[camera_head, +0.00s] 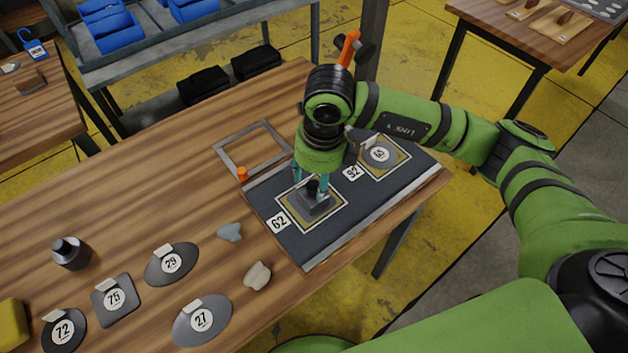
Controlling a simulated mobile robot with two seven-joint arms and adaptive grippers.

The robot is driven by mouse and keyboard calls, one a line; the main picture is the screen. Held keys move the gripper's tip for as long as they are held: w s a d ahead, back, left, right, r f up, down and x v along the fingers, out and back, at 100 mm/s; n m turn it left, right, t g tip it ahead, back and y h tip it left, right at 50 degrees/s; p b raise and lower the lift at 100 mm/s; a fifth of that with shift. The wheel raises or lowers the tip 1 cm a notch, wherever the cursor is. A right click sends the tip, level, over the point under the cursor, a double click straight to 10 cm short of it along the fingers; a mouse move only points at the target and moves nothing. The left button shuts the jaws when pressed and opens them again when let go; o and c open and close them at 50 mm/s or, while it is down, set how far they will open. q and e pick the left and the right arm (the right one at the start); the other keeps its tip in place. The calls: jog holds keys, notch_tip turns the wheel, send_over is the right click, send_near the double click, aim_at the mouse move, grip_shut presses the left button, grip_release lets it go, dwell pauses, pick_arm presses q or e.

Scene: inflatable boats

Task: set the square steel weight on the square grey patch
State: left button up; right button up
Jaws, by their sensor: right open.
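The square steel weight (311,205), grey with a dark knob, sits on the dark panel inside the yellow-bordered square marked 62. The grey patch there is largely hidden under the weight, so I cannot tell how exactly they line up. My right gripper (311,184) points down over the weight. Its teal fingers are open on either side of the knob; I cannot tell whether they touch it. A grey rounded-square patch (115,302) marked 75 lies on the table at the lower left. My left gripper is not in view.
A round patch (380,155) lies on the panel (325,239) at the right. A round steel weight (71,254), several patches and a yellow block (12,323) are at left. The table's middle left is clear.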

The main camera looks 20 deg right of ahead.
notch_tip(320, 180, up, 10)
jog(key=s+b, duration=0.1)
jog(key=shift+d+f, duration=0.15)
jog(key=shift+d, duration=0.15)
